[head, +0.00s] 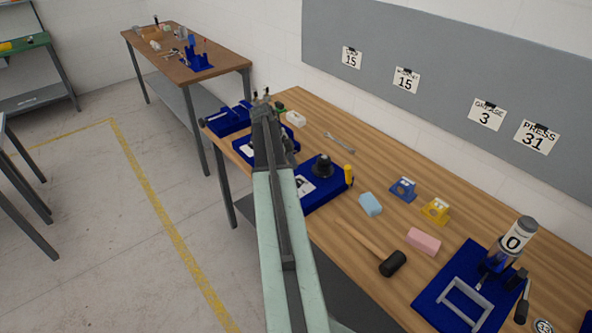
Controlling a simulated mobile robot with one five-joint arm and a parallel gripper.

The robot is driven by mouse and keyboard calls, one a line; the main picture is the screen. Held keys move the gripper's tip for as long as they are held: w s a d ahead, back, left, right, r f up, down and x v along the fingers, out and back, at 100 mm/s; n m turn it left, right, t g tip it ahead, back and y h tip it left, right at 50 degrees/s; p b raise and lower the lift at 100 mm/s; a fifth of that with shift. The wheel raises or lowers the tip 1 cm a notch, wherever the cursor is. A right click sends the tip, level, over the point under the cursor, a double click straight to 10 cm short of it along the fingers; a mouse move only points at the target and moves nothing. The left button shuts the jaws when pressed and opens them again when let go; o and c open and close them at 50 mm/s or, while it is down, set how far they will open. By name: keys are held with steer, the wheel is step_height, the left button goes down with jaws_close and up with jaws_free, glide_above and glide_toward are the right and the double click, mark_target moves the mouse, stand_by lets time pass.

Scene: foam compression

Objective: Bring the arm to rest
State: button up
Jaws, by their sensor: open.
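My arm stretches from the bottom middle of the head view up and away over the left edge of the wooden workbench. My gripper (261,97) is at its far end, small in view, with its two fingertips apart and nothing seen between them. It is above the bench's far left end, near a blue tray (228,121). The arm hides part of the bench edge and part of the blue fixtures below it.
The wooden bench (390,160) holds a blue foam block (370,204), a pink block (424,241), a mallet (392,263), a wrench (339,142) and a press (497,262) on a blue base. A second table (160,40) stands behind.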

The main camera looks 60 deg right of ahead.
steer(key=p+v, duration=0.1)
steer(key=v, duration=0.2)
steer(key=shift+s, duration=0.1)
steer(key=w+a+f+n+t+b, duration=0.1)
steer(key=w+a+f+n, duration=0.1)
steer(key=w+a, duration=0.6)
steer(key=w+a+f+n+b, duration=0.2)
steer(key=w+a+n, duration=0.1)
steer(key=a, duration=0.9)
steer(key=w+a+f+n+t+b, duration=0.1)
steer(key=w+a+n, duration=0.1)
steer(key=w+a, duration=0.55)
steer(key=s+a+f+n+t+y+b, duration=0.1)
steer(key=s+a+f+n, duration=0.1)
steer(key=a+n, duration=1)
steer(key=s+a+f+n+t+y+b, duration=0.1)
steer(key=s+a+n, duration=0.3)
steer(key=a+n, duration=0.7)
steer(key=a, duration=0.5)
steer(key=shift+f+n+b, duration=0.3)
steer(key=shift+f+n, duration=0.1)
